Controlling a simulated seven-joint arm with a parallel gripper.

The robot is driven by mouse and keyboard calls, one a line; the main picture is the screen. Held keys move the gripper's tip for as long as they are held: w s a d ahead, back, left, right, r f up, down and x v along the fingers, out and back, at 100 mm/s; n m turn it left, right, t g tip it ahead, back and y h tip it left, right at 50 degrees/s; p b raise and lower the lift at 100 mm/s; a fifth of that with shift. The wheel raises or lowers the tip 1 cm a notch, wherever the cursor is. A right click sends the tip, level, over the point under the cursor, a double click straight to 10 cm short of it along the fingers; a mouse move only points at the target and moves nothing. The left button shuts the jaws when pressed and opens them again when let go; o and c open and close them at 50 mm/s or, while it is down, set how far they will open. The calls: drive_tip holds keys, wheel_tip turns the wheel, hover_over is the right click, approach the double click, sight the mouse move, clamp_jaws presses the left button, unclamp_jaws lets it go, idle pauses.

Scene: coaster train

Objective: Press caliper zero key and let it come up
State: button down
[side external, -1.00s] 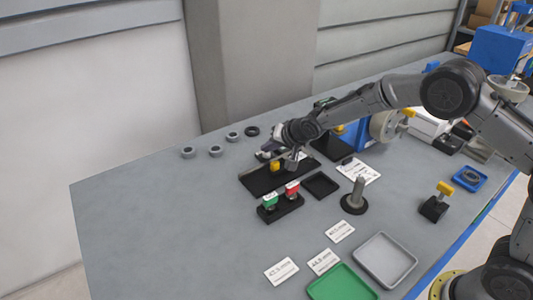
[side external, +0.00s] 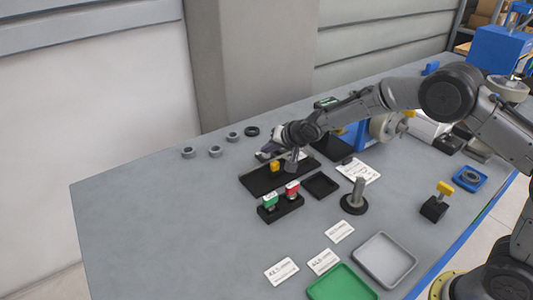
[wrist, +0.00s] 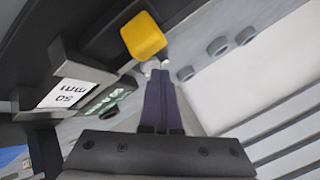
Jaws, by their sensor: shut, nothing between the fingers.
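The caliper lies on a black base (side external: 258,186) on the table, mostly covered by my gripper and wrist in the side view. In the wrist view its display (wrist: 106,102) shows greenish digits, too oblique to read surely, beside a white label (wrist: 72,93) marked 50 mm. A yellow block (wrist: 142,36) stands at the caliper; it also shows in the side view (side external: 275,166). My gripper (wrist: 153,66) is shut and empty, its pale tips close to the yellow block and the display's far end. The zero key cannot be made out, nor whether the tips touch it.
A button box with a green button (side external: 270,200) and a red button (side external: 292,188) sits in front of the base. A small black tray (side external: 321,185) and a post on a round foot (side external: 355,199) are to the right. Several grey rings (side external: 215,151) lie behind; the left table is clear.

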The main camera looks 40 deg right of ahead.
drive_tip(key=shift+r, duration=0.75)
drive_tip(key=shift+r, duration=2.55)
